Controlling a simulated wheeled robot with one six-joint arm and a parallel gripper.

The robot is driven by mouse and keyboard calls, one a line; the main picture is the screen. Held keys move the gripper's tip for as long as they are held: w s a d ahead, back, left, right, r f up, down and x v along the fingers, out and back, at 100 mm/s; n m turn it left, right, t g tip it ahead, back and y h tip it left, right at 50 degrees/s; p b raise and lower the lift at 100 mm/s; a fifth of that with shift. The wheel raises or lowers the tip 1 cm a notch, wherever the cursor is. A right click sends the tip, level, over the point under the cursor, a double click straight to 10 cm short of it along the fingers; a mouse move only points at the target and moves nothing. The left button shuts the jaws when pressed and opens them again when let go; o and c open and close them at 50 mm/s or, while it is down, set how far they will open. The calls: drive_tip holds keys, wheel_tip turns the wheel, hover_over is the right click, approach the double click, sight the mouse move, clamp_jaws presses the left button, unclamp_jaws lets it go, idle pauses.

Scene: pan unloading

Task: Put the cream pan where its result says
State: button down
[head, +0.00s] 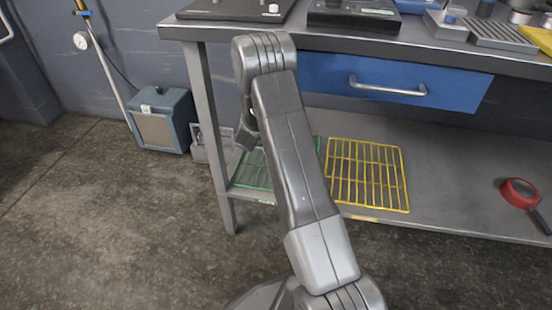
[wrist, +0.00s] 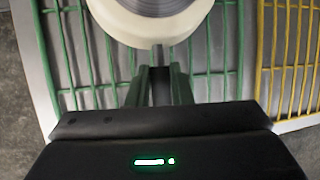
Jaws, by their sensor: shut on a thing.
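The cream pan (wrist: 150,32) is at the top of the wrist view, a round cream rim around a grey inside, partly cut off by the frame. My gripper (wrist: 158,72) is shut on its short handle, which points toward me. The pan is over the green wire rack (wrist: 75,62); I cannot tell whether it touches the rack. The green rack also shows in the head view (head: 255,170), on the lower shelf, partly behind my arm. The yellow wire rack (head: 366,172) lies to its right, also in the wrist view (wrist: 285,62). No result readout is legible.
The lower shelf (head: 440,190) belongs to a workbench with a blue drawer (head: 390,80) above. A bench leg (head: 208,125) stands left of the green rack. A blue-grey box (head: 162,120) stands on the floor.

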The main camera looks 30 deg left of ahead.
drive_tip(key=shift+f, duration=1.1)
drive_tip(key=shift+b, duration=0.3)
drive_tip(key=shift+f, duration=0.65)
drive_tip(key=c, duration=1.3)
unclamp_jaws()
drive_tip(key=shift+r, duration=0.1)
drive_tip(key=shift+r, duration=0.35)
drive_tip(key=p+v, duration=0.5)
drive_tip(key=v, duration=0.7)
drive_tip(key=shift+r, duration=0.2)
